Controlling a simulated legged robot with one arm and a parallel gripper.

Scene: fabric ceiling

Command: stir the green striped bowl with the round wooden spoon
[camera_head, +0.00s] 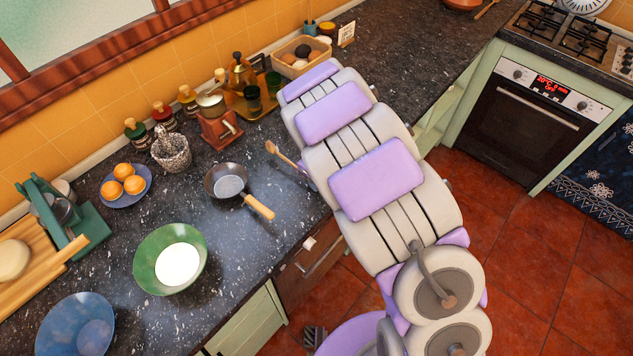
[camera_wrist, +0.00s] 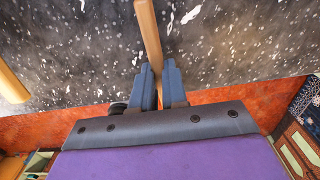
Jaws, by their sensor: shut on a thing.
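The wooden spoon (camera_head: 280,153) shows in the head view just left of my arm, its round end pointing up and left over the dark counter. In the wrist view its handle (camera_wrist: 148,30) runs down between the fingers of my gripper (camera_wrist: 159,82), which is shut on it. My arm hides most of the gripper in the head view. I cannot tell whether the spoon's round end touches the counter. The green bowl (camera_head: 151,263) stands on the counter to the lower left, with a white round area inside. The gripper is well to the right of it.
A frying pan (camera_head: 227,181) stands between bowl and spoon, its wooden handle (camera_head: 259,207) pointing toward the counter's front edge. A blue bowl (camera_head: 66,332) is at lower left.

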